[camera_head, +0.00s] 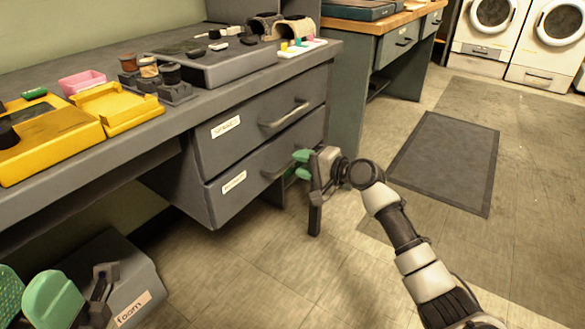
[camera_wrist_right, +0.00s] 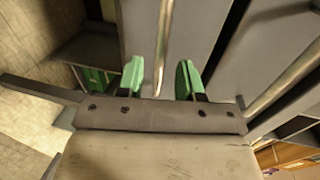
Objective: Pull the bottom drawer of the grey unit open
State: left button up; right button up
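The grey unit has two drawers under the worktop. The bottom drawer (camera_head: 240,195) carries a white label and a bar handle (camera_head: 272,173). Its front looks flush with the top drawer (camera_head: 240,145). My right gripper (camera_head: 302,164) is at the right end of the bottom handle, its green fingers reaching toward the drawer front. In the right wrist view my right gripper (camera_wrist_right: 159,78) is open, and the bottom handle (camera_wrist_right: 163,45) runs between its fingers with gaps on both sides. My left gripper (camera_head: 28,293) is at the lower left, far from the drawers, its green pads apart.
The top drawer's handle (camera_head: 285,116) is above. A grey bin (camera_head: 132,282) labelled foam stands on the floor near my left gripper. Yellow trays (camera_head: 115,105) and small items lie on the worktop. A dark mat (camera_head: 445,160) lies right; floor before the drawers is clear.

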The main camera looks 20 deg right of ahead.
aim_at(293, 162)
jog(key=shift+b+x, duration=0.5)
jog(key=shift+x, duration=1.2)
jog(key=shift+d, duration=0.1)
grip_shut()
